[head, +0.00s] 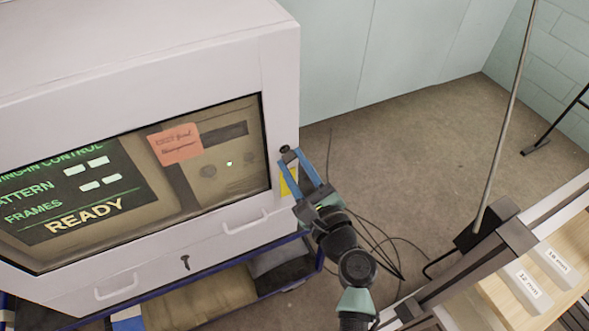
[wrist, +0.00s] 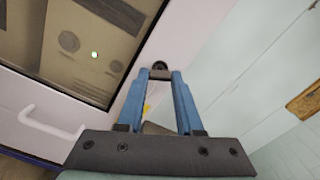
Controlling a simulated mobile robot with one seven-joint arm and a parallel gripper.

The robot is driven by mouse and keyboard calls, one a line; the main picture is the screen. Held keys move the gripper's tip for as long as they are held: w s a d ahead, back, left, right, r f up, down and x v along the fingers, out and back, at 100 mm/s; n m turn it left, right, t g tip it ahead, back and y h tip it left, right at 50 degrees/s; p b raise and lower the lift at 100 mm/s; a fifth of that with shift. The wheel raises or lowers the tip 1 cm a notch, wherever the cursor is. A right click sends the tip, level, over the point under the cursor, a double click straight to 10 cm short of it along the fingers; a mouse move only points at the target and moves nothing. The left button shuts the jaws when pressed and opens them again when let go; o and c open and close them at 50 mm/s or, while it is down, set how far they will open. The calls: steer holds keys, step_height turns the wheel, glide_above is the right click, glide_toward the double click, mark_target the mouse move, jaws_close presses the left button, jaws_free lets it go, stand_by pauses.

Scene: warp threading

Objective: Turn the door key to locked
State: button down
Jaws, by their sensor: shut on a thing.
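The white cabinet (head: 160,60) has a windowed front. A small dark key (head: 285,149) sits at a round black lock on the right edge strip of that front, beside the window. My gripper (head: 292,153) reaches it from the lower right, with its blue fingers shut on it. In the wrist view the gripper (wrist: 159,73) has its fingertips at the dark key, just below the round black lock (wrist: 159,65). The fingertips hide part of the key, and I cannot tell its exact angle. A second dark key-shaped piece (head: 185,262) is on the lower front panel.
Two white handles, left (head: 117,287) and right (head: 245,222), stick out of the lower panel. A yellow label (head: 289,182) is behind my fingers. Loose black cables (head: 385,250) lie on the floor. A frame with wooden boards (head: 540,285) stands at right.

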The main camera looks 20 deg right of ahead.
steer(key=n+b, duration=0.4)
steer(key=n, duration=0.2)
steer(key=shift+f+b, duration=0.2)
steer(key=shift+b, duration=0.15)
steer(key=n+b, duration=0.2)
steer(key=n, duration=0.1)
steer(key=shift+n+b, duration=0.3)
steer(key=shift+n, duration=0.1)
steer(key=shift+r+n+b, duration=0.15)
steer(key=shift+n+b, duration=0.85)
steer(key=shift+n, duration=0.4)
steer(key=c, duration=0.6)
jaws_free()
steer(key=shift+o, duration=0.2)
